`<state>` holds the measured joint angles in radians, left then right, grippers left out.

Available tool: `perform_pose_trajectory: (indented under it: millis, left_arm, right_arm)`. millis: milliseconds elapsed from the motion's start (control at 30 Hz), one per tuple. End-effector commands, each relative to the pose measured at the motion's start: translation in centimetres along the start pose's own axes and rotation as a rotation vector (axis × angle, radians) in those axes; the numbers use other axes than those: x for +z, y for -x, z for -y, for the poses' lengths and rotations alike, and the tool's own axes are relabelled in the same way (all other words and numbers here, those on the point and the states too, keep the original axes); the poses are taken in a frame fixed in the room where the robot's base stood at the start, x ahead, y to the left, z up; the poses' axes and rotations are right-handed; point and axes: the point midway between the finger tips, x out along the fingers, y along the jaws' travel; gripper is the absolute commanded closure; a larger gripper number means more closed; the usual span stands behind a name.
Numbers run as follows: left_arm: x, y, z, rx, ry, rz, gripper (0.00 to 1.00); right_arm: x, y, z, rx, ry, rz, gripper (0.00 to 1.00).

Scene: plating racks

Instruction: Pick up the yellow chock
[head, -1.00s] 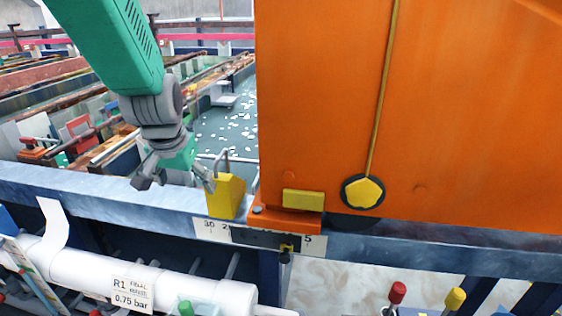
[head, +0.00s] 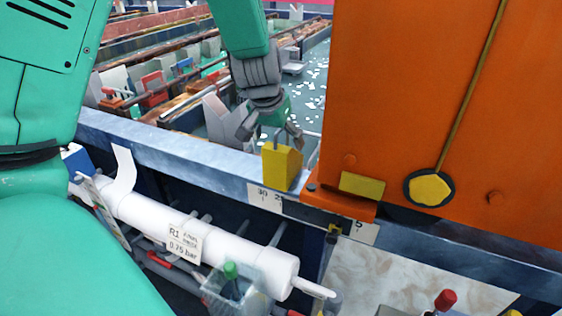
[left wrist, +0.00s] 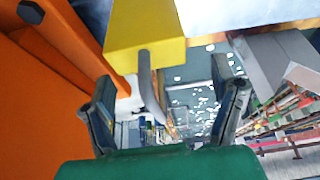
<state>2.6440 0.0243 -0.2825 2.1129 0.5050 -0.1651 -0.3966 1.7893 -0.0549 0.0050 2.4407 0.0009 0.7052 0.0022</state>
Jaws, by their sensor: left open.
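The yellow chock (head: 282,168) sits on the blue-grey rail beside the orange block, with a grey bar handle on it. My left gripper (head: 269,132) hangs just above and behind the chock, open, fingers pointing down. In the left wrist view the chock (left wrist: 146,28) is at the top, and its handle reaches down between the open fingers of my left gripper (left wrist: 166,103). I cannot tell whether a finger touches the handle. My right gripper is not in view.
The large orange block (head: 405,90) stands close to the right of the chock. A white cylinder (head: 150,215) lies below. Behind the rail is a tank (head: 312,80) with racks.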

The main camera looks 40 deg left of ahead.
Motion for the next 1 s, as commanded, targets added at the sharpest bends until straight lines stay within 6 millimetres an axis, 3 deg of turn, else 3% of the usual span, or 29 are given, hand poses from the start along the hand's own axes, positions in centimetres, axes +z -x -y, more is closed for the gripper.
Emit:
perform_pose_trajectory:
  millis: [200, 500, 700, 733, 1000]
  left_arm:
    - [-0.1, -3.3, -0.1, -0.001, 0.0, 0.004, 0.21]
    - [-0.1, -3.8, 0.2, 0.001, 0.0, 0.002, 0.21]
    - [-0.1, -3.8, 0.2, 0.0, 0.0, 0.002, 0.91]
    - [-0.2, -3.8, 0.2, 0.0, 0.0, 0.002, 0.98]
    - [-0.4, -3.5, 0.2, -0.001, -0.001, -0.002, 0.98]
  right_arm:
    - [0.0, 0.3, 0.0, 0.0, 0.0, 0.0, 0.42]
    - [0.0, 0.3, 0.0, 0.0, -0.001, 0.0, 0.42]
    - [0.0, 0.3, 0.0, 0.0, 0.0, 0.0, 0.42]
    - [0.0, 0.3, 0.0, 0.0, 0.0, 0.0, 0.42]
    - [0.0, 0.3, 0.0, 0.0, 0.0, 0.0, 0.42]
